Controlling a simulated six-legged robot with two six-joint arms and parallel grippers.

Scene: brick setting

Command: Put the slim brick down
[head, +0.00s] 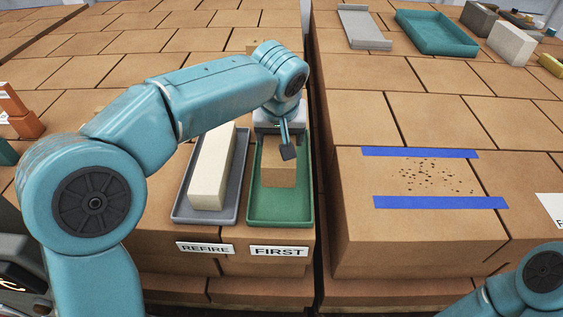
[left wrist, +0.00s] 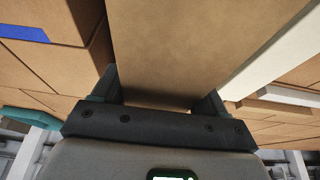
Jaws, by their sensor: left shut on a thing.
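My left gripper (head: 287,143) is above the green tray labelled FIRST (head: 252,208), shut on a tan brick (head: 279,172). In the left wrist view the two dark fingers (left wrist: 158,88) sit on either side of the tan brick (left wrist: 190,45). The brick is within the tray's outline; I cannot tell whether it touches the tray floor. A long cream brick (head: 212,170) lies in the grey tray labelled REFIRE (head: 178,213) just to the left. Only a link of my right arm shows at the lower right; its gripper is out of view.
A gap between brick stacks runs right of the green tray. Beyond it are two blue strips (head: 440,202) with dark specks (head: 432,176) between them. A teal tray (head: 436,32), a grey tray (head: 362,28) and several bricks (head: 511,43) stand at the back right.

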